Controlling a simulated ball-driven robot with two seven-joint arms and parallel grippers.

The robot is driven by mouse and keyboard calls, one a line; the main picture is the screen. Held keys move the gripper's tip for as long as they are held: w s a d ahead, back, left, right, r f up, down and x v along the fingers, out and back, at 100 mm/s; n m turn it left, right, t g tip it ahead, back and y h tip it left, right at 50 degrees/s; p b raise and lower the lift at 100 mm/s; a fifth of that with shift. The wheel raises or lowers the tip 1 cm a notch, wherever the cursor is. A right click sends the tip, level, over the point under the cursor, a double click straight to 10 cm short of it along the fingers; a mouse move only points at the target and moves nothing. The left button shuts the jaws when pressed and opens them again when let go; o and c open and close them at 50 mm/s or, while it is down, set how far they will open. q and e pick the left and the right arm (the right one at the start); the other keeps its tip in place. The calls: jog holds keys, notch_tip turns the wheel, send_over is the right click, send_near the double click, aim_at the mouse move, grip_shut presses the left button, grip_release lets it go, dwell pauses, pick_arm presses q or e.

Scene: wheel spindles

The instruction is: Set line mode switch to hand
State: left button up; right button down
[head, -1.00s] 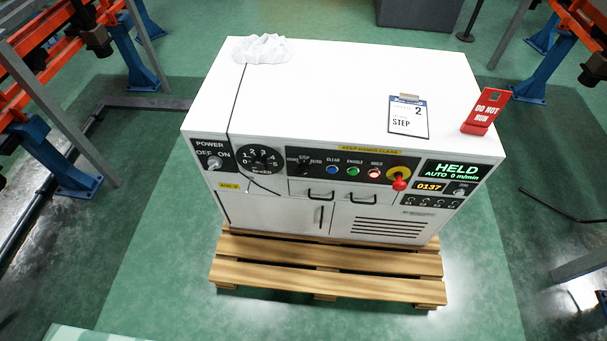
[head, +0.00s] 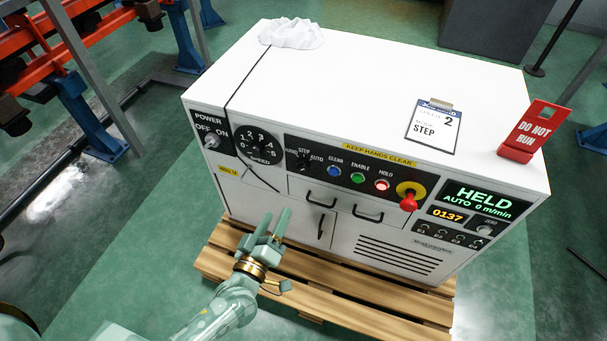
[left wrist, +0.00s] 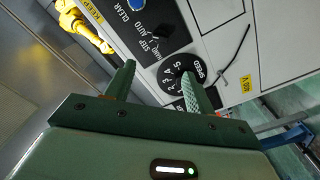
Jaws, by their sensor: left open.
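The line mode switch (head: 303,161) is a small black knob on the cabinet's dark front panel, with HAND, STEP and AUTO labels around it. I cannot make out where its pointer stands. In the left wrist view the open fingers (left wrist: 158,77) point at the panel, near the speed dial (left wrist: 178,88) and the HAND label. My right gripper is out of view.
Right of the switch are blue, green and lit red buttons (head: 382,185) and a red stop knob (head: 408,201) on yellow. A pallet (head: 345,313) lies below.

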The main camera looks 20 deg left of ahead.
pick_arm(q)
jog(key=b, duration=0.1)
send_near(300, 170)
jog(key=w+b, duration=0.1)
jog(key=w, duration=0.3)
jog(key=w+b, duration=0.2)
jog(key=w, duration=0.2)
jog(key=shift+w+d+f, duration=0.1)
jog(key=shift+f, duration=0.1)
jog(key=shift+w+r, duration=0.15)
jog(key=shift+w, duration=0.2)
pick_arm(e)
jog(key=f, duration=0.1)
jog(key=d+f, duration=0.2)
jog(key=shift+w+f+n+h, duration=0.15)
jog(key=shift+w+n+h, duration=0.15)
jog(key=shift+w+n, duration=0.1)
pick_arm(q)
jog(key=c, duration=1)
